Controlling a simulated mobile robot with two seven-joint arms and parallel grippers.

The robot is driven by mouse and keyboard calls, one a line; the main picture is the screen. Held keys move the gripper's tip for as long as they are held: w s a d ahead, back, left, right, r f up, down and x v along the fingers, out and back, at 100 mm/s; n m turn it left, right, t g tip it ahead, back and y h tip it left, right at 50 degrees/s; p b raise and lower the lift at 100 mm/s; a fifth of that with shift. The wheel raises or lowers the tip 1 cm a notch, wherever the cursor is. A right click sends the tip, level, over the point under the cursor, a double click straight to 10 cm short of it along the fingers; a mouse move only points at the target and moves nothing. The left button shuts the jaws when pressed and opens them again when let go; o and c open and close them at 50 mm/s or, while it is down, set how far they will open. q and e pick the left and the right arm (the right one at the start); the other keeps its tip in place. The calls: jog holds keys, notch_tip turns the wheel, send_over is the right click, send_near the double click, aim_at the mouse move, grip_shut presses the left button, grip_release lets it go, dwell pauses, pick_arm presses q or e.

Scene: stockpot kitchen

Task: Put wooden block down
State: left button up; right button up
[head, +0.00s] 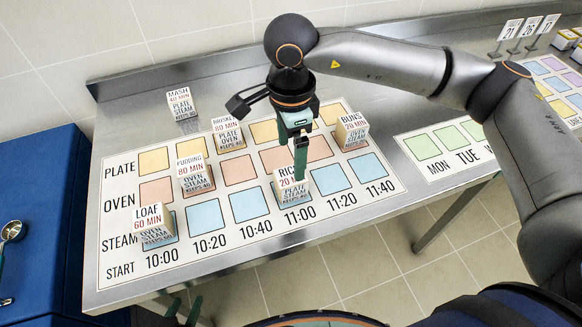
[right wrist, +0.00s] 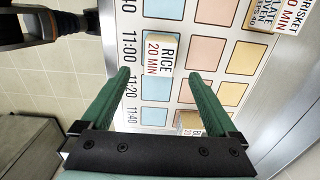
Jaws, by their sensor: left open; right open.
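Several labelled blocks stand on the schedule board (head: 240,240); which one the task means is not marked. The rice block (head: 292,190) stands in the blue steam row at the 11:00 column, and it also shows in the right wrist view (right wrist: 160,53). My right gripper (head: 300,172) is directly above and behind it, fingers pointing down. In the right wrist view its two green fingers (right wrist: 158,74) are wide apart with nothing between their tips; the rice block lies beyond them. My left gripper (head: 184,308) is low at the bottom left, off the table's front edge, open and empty.
The loaf block (head: 153,226), pudding block (head: 195,176), brisket block (head: 228,134) and buns block (head: 352,132) stand on the board. The mash block (head: 182,103) stands behind it on the steel table. A weekday board (head: 440,150) lies to the right.

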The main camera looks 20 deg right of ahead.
aim_at(291, 176)
jog(key=shift+r, duration=1.9)
